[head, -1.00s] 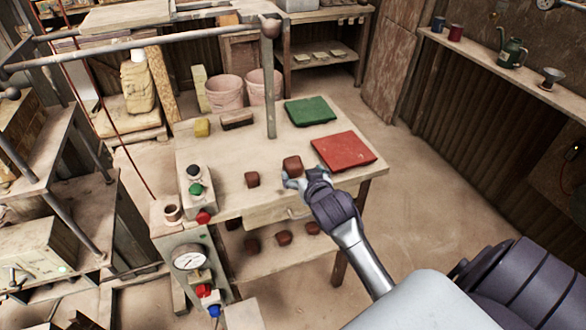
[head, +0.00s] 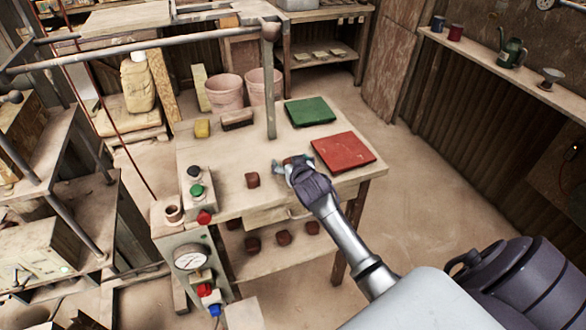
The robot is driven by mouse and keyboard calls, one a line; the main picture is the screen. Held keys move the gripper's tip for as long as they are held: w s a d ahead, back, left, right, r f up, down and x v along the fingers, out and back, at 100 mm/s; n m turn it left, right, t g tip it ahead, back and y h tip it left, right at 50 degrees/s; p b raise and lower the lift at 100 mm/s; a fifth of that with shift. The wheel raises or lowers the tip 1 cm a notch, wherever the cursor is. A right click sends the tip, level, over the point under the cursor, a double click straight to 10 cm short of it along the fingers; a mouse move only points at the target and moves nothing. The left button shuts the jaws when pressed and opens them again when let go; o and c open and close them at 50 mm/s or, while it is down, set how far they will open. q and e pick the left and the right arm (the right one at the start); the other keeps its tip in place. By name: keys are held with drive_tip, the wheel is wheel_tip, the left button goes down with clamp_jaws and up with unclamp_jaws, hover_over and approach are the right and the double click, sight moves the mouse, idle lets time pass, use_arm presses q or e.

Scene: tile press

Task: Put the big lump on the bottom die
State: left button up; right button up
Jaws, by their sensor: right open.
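My right gripper (head: 288,161) is open over the tabletop, at the spot where the larger brown lump sat. That big lump is now mostly or wholly hidden behind the fingers and hand, so I cannot tell how the fingers sit around it. A smaller brown lump (head: 252,180) lies to the left on the table (head: 235,150). I cannot make out the bottom die with certainty. My left gripper is out of view.
A red mat (head: 343,152) and a green mat (head: 310,112) lie on the table. A yellow block (head: 202,128) and a dark brown block (head: 238,119) lie at the back. A post (head: 270,90) rises nearby. Control buttons (head: 196,190) stand at the left edge. Several lumps (head: 283,238) lie below.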

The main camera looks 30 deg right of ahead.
drive_tip(key=shift+c, duration=0.3)
drive_tip(key=c, duration=1.4)
drive_tip(key=shift+r, duration=0.6)
wheel_tip(320, 180, up, 3)
drive_tip(key=shift+f, duration=0.1)
drive_tip(key=s+d+r, duration=0.5)
drive_tip(key=s+r, duration=0.2)
drive_tip(key=s, duration=0.3)
drive_tip(key=shift+s+d+b, duration=0.2)
drive_tip(key=shift+d+b, duration=0.05)
drive_tip(key=shift+b, duration=0.2)
drive_tip(key=s+a+n+y, duration=0.2)
drive_tip(key=a, duration=1.2)
drive_tip(key=shift+s+a+f+t+y, duration=0.25)
drive_tip(key=shift+f+t+y, duration=0.05)
drive_tip(key=shift+n+y, duration=0.8)
drive_tip(key=s+a+r, duration=0.1)
drive_tip(key=a, duration=0.2)
drive_tip(key=s+a, duration=0.2)
drive_tip(key=a, duration=0.2)
drive_tip(key=s+a+r, duration=0.1)
drive_tip(key=a, duration=0.2)
drive_tip(key=shift+s+a+r, duration=0.2)
drive_tip(key=shift+s+r, duration=0.1)
drive_tip(key=shift+r, duration=0.05)
drive_tip(key=shift+c, duration=0.2)
drive_tip(key=shift+w, duration=0.1)
